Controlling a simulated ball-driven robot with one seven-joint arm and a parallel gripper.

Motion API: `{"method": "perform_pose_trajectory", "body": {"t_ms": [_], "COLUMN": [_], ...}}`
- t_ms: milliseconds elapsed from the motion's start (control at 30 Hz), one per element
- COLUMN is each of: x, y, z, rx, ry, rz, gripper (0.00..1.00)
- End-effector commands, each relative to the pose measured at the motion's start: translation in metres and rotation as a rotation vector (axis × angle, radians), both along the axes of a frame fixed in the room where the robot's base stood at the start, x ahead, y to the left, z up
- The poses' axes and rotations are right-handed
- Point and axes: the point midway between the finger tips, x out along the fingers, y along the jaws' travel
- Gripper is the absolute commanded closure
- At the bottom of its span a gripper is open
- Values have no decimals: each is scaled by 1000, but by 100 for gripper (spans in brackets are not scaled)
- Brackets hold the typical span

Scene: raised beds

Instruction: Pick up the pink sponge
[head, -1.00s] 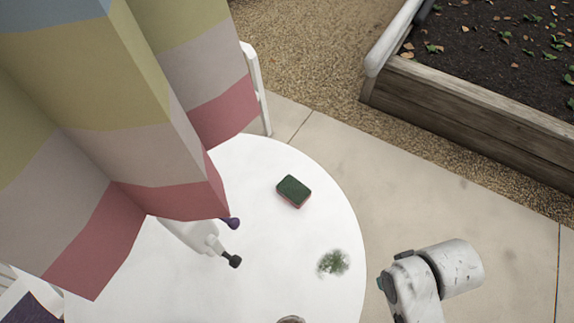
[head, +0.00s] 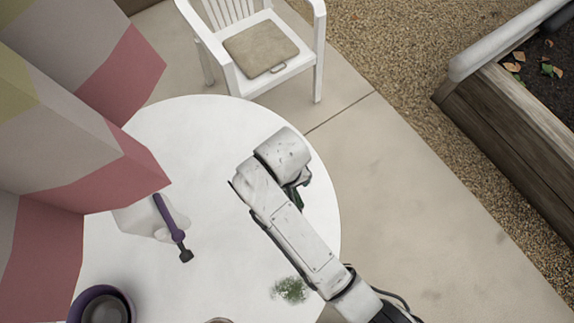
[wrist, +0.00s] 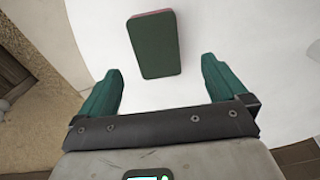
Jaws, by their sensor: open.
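The sponge (wrist: 155,45) shows in the wrist view with its dark green face up and a thin pink edge at its far end. It lies on the white round table (head: 210,130). My gripper (wrist: 162,68) is open, with its two green fingers apart. The sponge is ahead of the fingers and roughly centred between them, with its near end close to fingertip level in the picture. I cannot tell the height gap. In the head view my arm covers the place where the sponge lies.
A purple-handled tool (head: 168,215), a dark purple pot (head: 102,305) and a green tuft (head: 290,290) are on the table. A striped parasol (head: 90,170) hangs over its left side. A white chair (head: 310,60) with a beige cushion stands behind. A wooden raised bed (head: 510,120) is at right.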

Motion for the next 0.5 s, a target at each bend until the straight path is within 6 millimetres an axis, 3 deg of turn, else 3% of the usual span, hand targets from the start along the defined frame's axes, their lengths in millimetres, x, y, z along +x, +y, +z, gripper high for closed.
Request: {"method": "perform_pose_trajectory", "body": {"t_ms": [267, 500], "x": [-1, -1], "y": [-2, -6], "z": [-22, -56], "rx": [0, 0], "ry": [1, 1], "rz": [0, 0], "gripper": [1, 1]}}
